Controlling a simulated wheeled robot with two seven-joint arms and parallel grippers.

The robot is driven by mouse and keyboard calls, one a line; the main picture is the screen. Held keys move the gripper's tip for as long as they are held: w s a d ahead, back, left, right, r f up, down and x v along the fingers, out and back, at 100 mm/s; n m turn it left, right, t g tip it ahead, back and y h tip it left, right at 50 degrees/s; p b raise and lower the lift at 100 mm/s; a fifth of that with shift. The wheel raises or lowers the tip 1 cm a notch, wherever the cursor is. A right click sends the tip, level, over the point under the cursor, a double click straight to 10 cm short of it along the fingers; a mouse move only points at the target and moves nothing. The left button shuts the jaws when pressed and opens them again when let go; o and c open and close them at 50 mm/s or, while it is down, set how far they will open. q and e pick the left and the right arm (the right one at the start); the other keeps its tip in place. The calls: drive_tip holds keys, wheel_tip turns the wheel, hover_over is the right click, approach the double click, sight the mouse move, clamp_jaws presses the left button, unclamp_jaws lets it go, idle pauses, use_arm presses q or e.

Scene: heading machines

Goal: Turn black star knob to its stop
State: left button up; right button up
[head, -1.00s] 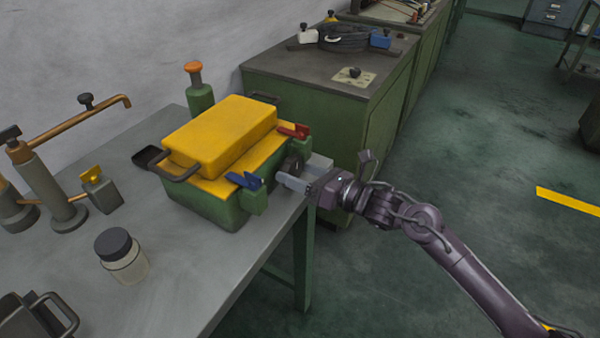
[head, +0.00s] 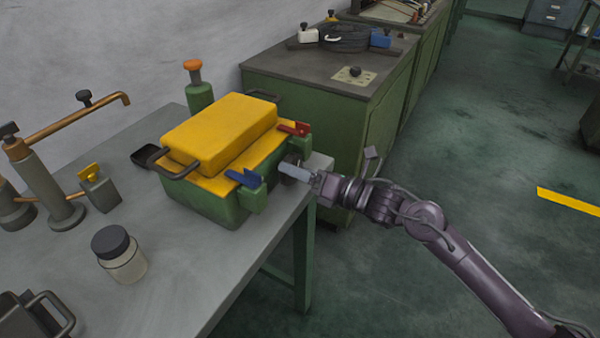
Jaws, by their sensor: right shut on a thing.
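The black star knob (head: 290,160) sits on the right side of a green box with a yellow lid (head: 222,132), between a blue lever (head: 245,178) and a red lever (head: 295,128). My right gripper (head: 287,171) reaches in from the right and is shut on the knob. Its pale fingers hide most of the knob, so its exact angle cannot be read. My left gripper is not in view.
The box stands near the right edge of a grey table (head: 185,285). A jar with a dark lid (head: 121,256) and a copper-pipe fixture (head: 62,208) stand to the left. A green cabinet (head: 300,110) stands close behind. Open floor lies to the right.

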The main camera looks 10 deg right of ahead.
drive_tip(key=shift+m, duration=1.3)
drive_tip(key=o, duration=1)
drive_tip(key=shift+f, duration=0.1)
